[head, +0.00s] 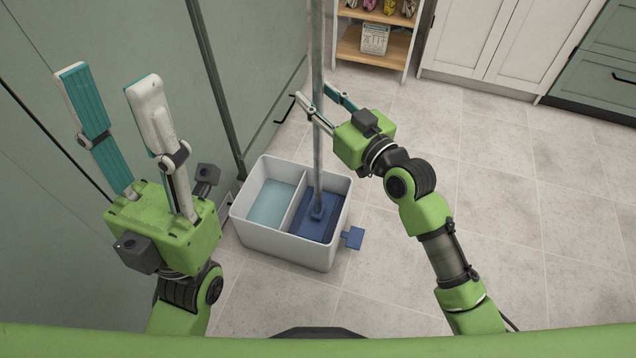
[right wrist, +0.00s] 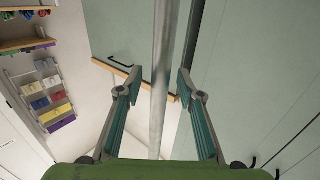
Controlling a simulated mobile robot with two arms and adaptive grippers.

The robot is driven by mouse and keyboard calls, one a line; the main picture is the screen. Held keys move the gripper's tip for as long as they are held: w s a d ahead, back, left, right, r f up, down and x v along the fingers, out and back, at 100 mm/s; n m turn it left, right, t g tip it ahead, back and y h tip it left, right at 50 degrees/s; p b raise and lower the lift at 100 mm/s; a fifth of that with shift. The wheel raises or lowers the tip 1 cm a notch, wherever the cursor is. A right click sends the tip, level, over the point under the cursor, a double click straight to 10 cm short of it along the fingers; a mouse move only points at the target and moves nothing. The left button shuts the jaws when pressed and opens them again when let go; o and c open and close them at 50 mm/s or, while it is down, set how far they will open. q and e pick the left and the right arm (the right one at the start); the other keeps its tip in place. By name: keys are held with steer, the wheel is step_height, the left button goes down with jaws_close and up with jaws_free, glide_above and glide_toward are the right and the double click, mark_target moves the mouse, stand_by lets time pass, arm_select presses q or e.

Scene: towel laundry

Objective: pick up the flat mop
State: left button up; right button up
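The flat mop stands upright, its long grey handle (head: 318,130) rising from a blue head (head: 318,216) in the right compartment of a white bucket (head: 285,249). My right gripper (head: 314,95) is open, with its fingers on either side of the handle. In the right wrist view, the handle (right wrist: 159,75) runs between the two fingertips (right wrist: 157,83), with a gap on both sides. My left gripper (head: 108,80) is open and empty, raised to the left of the bucket. The handle's top is out of view.
The bucket's left compartment holds pale water (head: 271,203). A blue pedal (head: 353,238) sticks out at its right. A green wall (head: 150,40) stands close behind and left. A wooden shelf (head: 375,45) and cabinets (head: 500,40) are at the back. The tiled floor (head: 520,210) at right is clear.

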jaws_close()
steer(key=shift+r, duration=0.15)
